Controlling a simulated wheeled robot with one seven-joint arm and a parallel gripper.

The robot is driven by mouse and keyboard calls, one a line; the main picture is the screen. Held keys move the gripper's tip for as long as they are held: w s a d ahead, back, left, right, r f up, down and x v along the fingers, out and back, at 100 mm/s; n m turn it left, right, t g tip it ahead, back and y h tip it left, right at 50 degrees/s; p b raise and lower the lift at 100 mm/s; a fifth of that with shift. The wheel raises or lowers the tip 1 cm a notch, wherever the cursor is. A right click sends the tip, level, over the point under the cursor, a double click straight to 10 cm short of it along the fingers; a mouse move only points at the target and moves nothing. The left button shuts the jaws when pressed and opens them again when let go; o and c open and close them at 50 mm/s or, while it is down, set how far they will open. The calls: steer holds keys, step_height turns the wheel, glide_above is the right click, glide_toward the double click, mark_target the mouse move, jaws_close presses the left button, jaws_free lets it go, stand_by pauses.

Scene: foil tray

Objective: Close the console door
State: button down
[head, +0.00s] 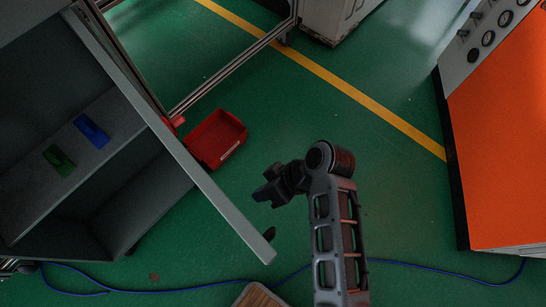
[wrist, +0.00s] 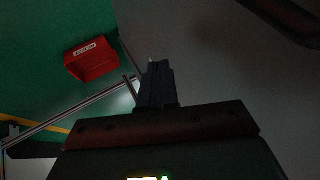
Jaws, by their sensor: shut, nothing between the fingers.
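The grey console (head: 35,125) stands at the left in the head view, its inside shelves visible. Its door (head: 224,200) stands open, seen nearly edge-on, slanting from upper left to lower middle. In the wrist view the shut fingers (wrist: 154,78) point up the picture beside a broad grey surface (wrist: 225,85) that looks like the door's face. I cannot tell whether they touch it.
A red bin (head: 216,140) lies on the green floor beyond the door. Blue (head: 91,131) and green (head: 58,160) items lie on the console's shelf. An orange cabinet (head: 500,150) stands at the right. A blue cable (head: 430,268) crosses the floor in front.

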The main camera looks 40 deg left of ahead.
steer(key=shift+s+a+f+p, duration=0.2)
steer(key=shift+s+a+f, duration=0.15)
steer(key=shift+s, duration=0.5)
steer(key=shift+s+a+f+p, duration=0.3)
steer(key=shift+s+f, duration=0.15)
steer(key=shift+s, duration=0.4)
steer(key=shift+s+a+f+p, duration=0.15)
steer(key=shift+s+a+f, duration=0.2)
steer(key=shift+s, duration=0.5)
